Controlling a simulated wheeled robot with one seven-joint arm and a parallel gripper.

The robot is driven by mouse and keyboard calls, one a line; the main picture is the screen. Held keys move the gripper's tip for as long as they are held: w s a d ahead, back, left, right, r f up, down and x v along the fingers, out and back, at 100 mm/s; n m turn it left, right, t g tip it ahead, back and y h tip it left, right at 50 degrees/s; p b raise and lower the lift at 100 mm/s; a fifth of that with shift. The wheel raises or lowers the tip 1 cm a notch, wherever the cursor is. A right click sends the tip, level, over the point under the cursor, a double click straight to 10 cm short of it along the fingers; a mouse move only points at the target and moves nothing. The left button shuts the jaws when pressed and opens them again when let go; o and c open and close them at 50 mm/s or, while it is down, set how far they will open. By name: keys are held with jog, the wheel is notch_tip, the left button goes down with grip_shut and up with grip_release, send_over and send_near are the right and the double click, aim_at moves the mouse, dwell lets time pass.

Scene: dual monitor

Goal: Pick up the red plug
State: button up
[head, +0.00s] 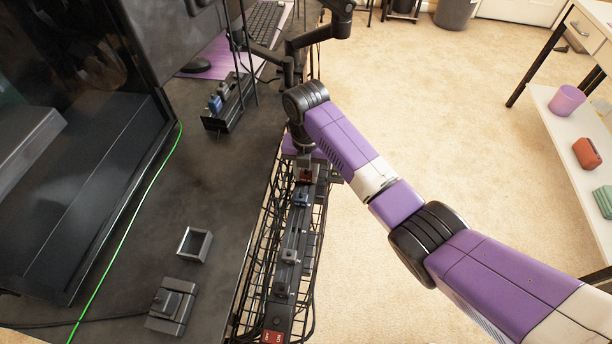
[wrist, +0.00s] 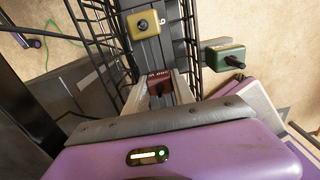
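The red plug (head: 305,175) is at the far part of the black power strip (head: 290,243) in the wire basket beside the desk. In the wrist view the dark red plug (wrist: 159,84) is between the two fingers of my gripper (wrist: 160,92), one finger on each side. No clear gap shows between fingers and plug, and I cannot tell whether they press on it. In the head view my gripper (head: 306,162) points down at the plug and partly hides it. Whether the plug is seated in the strip is unclear.
A blue plug (head: 300,198) sits close to the red one. A yellow plug (wrist: 143,25) and a green plug (wrist: 225,57) are near in the wrist view. The wire basket (head: 255,265) runs along both sides. Open floor (head: 400,110) lies to the right.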

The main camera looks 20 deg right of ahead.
grip_shut()
notch_tip(320, 180, up, 19)
jog(key=p, duration=0.7)
notch_tip(320, 180, up, 6)
jog(key=p, duration=0.6)
send_over(306, 173)
jog(key=shift+f, duration=0.15)
jog(key=shift+b, duration=0.3)
